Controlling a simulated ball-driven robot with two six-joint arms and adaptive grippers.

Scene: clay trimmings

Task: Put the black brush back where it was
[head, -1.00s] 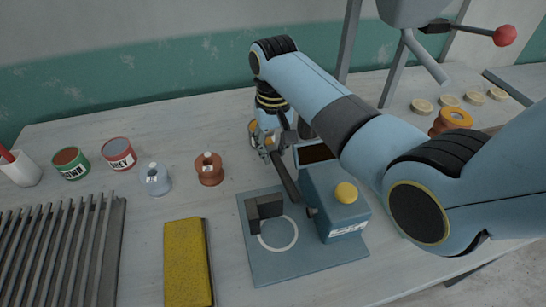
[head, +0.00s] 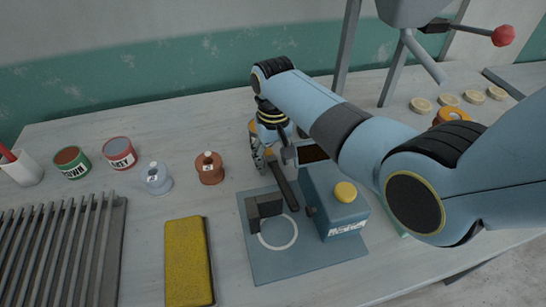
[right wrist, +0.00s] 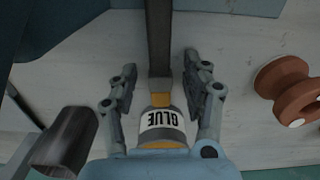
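The black brush (head: 284,186) shows as a long dark bar. In the head view it runs from my right gripper down to the blue mat (head: 270,268), beside a dark angled block (head: 265,210). In the right wrist view the brush (right wrist: 160,40) comes in from the top and ends between the fingertips, with a gap on both sides. My right gripper (right wrist: 160,88) is open around that end. A glue bottle (right wrist: 162,122) with an orange neck shows just beyond it. I cannot tell whether the brush touches the bottle. My left gripper is out of view.
A blue box (head: 338,212) with a yellow knob stands right of the brush. A dark cylinder (right wrist: 65,140) is close to the gripper's left in the wrist view.

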